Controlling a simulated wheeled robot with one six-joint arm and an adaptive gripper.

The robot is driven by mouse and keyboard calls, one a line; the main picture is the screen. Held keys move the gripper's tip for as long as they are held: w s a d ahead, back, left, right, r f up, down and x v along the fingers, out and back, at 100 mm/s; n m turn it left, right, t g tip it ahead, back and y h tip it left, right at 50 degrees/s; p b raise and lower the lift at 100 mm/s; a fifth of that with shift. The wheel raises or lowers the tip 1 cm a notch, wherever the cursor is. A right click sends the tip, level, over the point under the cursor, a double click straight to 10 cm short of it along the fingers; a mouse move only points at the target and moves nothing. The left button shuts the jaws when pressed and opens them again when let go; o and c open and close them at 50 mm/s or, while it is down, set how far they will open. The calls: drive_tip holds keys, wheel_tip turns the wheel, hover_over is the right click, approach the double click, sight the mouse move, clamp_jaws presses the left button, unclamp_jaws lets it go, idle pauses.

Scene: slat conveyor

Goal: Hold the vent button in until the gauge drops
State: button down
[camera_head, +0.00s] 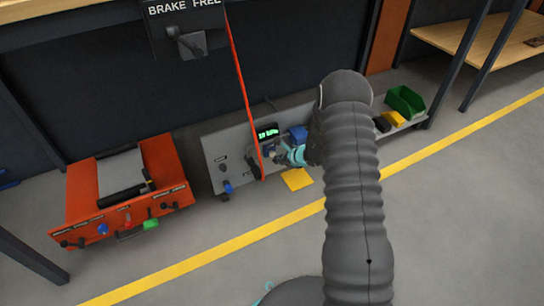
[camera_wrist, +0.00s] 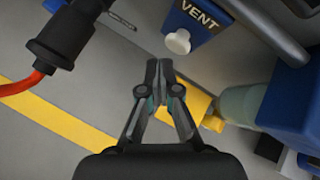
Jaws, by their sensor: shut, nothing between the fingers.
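In the wrist view the vent button (camera_wrist: 178,41) is a pale round knob on a blue housing labelled VENT (camera_wrist: 199,16). My gripper (camera_wrist: 159,66) has its fingertips together, with nothing between them. In the picture the tips lie just below and left of the button, and a gap shows between them. In the head view my gripper (camera_head: 283,154) is at the front of a grey panel (camera_head: 222,155). The gauge (camera_head: 267,133) is a dark display with green digits and a unit that looks like kPa; the digits are too small to read surely. The button is not clear there.
A black connector (camera_wrist: 62,38) with a red hose (camera_wrist: 25,86) is left of my gripper; the hose hangs down across the panel in the head view. A blue block (camera_wrist: 292,105) stands at right. An orange machine (camera_head: 120,195) is left, a green bin (camera_head: 405,102) right.

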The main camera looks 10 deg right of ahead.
drive_tip(key=s+b, duration=0.1)
drive_tip(key=s+d+b, duration=0.1)
drive_tip(key=s, duration=0.1)
drive_tip(key=s+b, duration=0.1)
drive_tip(key=shift+s+d, duration=0.3)
drive_tip(key=shift+s, duration=0.1)
idle(0.5)
